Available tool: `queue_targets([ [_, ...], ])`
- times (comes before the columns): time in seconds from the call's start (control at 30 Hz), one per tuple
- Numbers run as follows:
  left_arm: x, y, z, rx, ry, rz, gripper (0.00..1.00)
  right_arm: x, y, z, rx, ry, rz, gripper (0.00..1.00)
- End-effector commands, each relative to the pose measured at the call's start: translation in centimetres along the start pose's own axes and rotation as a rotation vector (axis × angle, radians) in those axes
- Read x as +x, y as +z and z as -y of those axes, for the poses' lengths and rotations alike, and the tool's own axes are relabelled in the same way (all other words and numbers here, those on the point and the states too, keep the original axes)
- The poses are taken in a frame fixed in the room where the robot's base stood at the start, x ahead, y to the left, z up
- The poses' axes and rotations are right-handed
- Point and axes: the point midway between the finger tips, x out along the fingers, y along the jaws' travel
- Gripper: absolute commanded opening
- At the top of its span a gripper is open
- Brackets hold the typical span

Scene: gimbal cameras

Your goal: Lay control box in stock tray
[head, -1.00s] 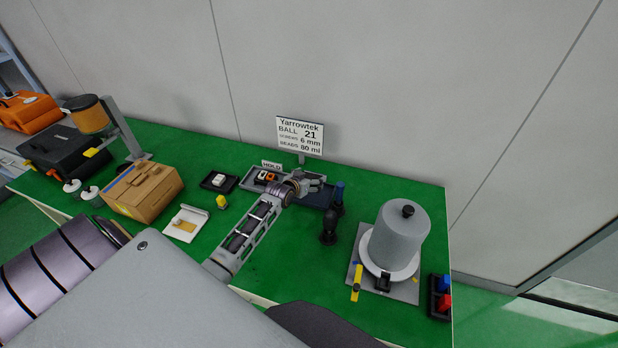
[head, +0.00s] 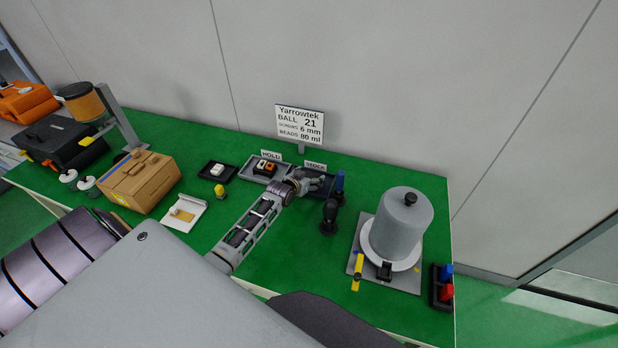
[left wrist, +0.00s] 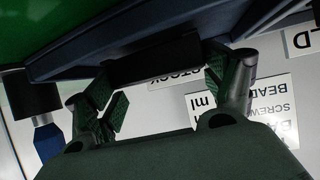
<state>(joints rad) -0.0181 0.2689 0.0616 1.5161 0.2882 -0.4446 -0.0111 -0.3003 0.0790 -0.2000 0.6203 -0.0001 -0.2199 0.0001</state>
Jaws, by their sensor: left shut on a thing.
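My left gripper (head: 318,184) is over the dark blue stock tray (head: 317,197), beside the STOCK sign (head: 316,166). In the left wrist view the fingers of the left gripper (left wrist: 160,85) are shut on a dark block, which I take to be the control box (left wrist: 153,60). The box is close to the tray's wall (left wrist: 80,52); I cannot tell whether it touches the tray floor. In the head view the gripper hides the box. My right gripper is not in view.
The grey hold tray (head: 250,172) to the left holds a black piece with orange and white parts (head: 265,167). A dark cylinder stand (head: 329,215) and a blue-topped post (head: 339,184) are close on the right. A grey bell-shaped machine (head: 400,225) stands farther right.

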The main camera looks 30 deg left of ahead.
Motion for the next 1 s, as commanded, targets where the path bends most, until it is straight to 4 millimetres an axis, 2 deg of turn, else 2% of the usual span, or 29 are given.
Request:
queue_targets([
  [1.0,0.37,0.58,0.0,0.0,0.0,-0.002,0.56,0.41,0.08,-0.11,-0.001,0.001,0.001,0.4],
])
